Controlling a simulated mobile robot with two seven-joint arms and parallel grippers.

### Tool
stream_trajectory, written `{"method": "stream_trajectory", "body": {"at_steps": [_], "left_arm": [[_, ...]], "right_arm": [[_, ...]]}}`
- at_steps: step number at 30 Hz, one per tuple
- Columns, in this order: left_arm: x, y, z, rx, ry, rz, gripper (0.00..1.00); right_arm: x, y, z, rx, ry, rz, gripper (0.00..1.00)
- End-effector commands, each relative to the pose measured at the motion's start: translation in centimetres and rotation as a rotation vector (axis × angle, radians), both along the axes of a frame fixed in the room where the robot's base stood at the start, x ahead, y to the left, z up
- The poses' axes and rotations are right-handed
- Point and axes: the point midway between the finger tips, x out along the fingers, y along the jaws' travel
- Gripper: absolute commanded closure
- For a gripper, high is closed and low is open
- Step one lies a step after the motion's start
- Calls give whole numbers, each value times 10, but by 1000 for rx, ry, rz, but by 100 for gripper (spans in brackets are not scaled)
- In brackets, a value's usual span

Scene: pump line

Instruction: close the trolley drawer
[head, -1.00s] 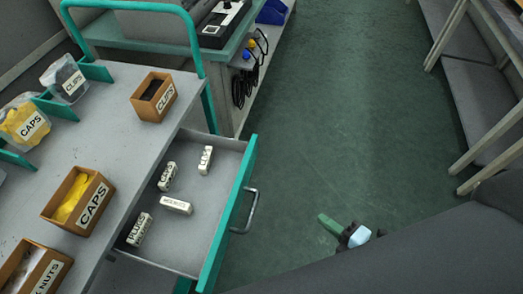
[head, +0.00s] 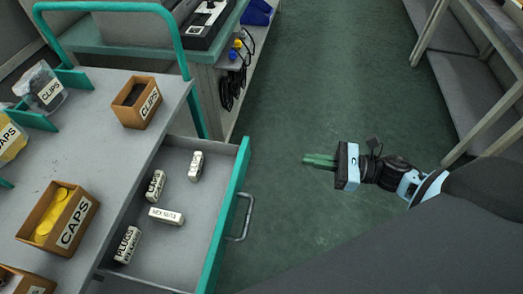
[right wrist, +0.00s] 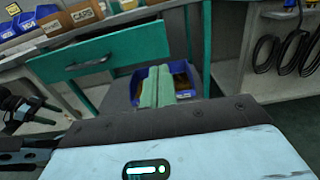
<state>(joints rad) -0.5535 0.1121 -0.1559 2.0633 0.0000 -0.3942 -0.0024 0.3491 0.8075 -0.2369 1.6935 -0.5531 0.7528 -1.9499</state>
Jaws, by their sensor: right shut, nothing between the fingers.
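The trolley drawer (head: 190,221) is pulled well out of the trolley (head: 122,180) in the head view. Its teal front (head: 228,215) carries a metal bar handle (head: 246,216) on the outer side. Several white labelled boxes, one of them marked hex nuts (head: 166,216), lie inside. My right gripper (head: 306,160) is shut and empty, right of the drawer front and clear of the handle, its green fingers pointing left. In the right wrist view the fingers (right wrist: 157,88) show close together, with the teal drawer front (right wrist: 118,50) beyond and to the left. My left gripper is not seen in the head view.
Open boxes of caps (head: 61,218) and clips (head: 140,103) stand on the trolley top. A bench with hanging black cables (head: 232,88) is behind. A grey shelf rack (head: 470,95) stands right. Green floor (head: 330,90) is free between. A blue bin (right wrist: 190,75) shows beyond my fingers.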

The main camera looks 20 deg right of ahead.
Motion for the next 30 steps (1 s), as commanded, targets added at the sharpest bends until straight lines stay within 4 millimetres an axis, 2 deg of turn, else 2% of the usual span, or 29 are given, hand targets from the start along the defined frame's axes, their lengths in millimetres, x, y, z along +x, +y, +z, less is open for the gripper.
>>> {"method": "stream_trajectory", "body": {"at_steps": [18,24,30], "left_arm": [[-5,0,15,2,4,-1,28],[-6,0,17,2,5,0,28],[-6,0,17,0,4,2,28]], "right_arm": [[61,89,3,2,-3,0,100],[70,104,2,2,0,-1,100],[72,107,0,1,2,-1,100]]}}
